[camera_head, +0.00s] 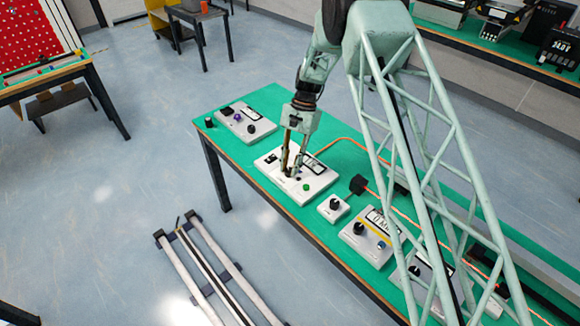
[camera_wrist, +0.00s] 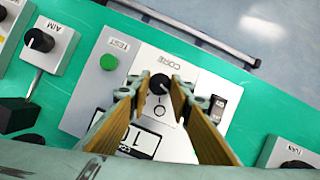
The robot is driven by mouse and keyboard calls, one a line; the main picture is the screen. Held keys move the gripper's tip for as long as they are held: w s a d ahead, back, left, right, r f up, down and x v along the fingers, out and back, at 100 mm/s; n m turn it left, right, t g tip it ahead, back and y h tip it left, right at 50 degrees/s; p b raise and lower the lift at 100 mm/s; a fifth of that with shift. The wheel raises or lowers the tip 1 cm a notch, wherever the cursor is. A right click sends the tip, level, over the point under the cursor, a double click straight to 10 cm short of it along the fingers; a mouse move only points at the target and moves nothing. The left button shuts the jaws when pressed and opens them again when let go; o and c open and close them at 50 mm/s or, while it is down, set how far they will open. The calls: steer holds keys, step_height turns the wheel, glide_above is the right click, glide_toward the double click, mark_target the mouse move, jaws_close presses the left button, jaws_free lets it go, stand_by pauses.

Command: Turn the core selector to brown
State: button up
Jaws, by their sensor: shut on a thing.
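The core selector is a small black knob (camera_wrist: 158,84) on a white panel (camera_wrist: 185,62) marked CORE, seen upside down in the wrist view. A small white mark shows on the knob; which colour it points to cannot be told. My gripper (camera_wrist: 157,88) has its two brown-padded fingers on either side of the knob, shut on it. In the head view my gripper (camera_head: 291,172) points down at the white control box (camera_head: 322,181) on the green bench, and its fingers largely hide the knob there.
A green TEST button (camera_wrist: 109,63) and a display (camera_wrist: 140,141) are close to the fingers. A black rocker switch (camera_wrist: 217,105) sits on the other side. The AIM knob box (camera_wrist: 48,47) and other control boxes (camera_head: 243,122) stand along the green bench (camera_head: 219,148).

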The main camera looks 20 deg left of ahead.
steer(key=shift+n+h, duration=0.3)
steer(key=shift+n, duration=0.2)
steer(key=o, duration=0.8)
steer(key=shift+o, duration=0.2)
steer(key=shift+r, duration=0.1)
steer(key=v, duration=1.1)
steer(key=shift+w+r, duration=0.2)
steer(key=shift+r, duration=0.15)
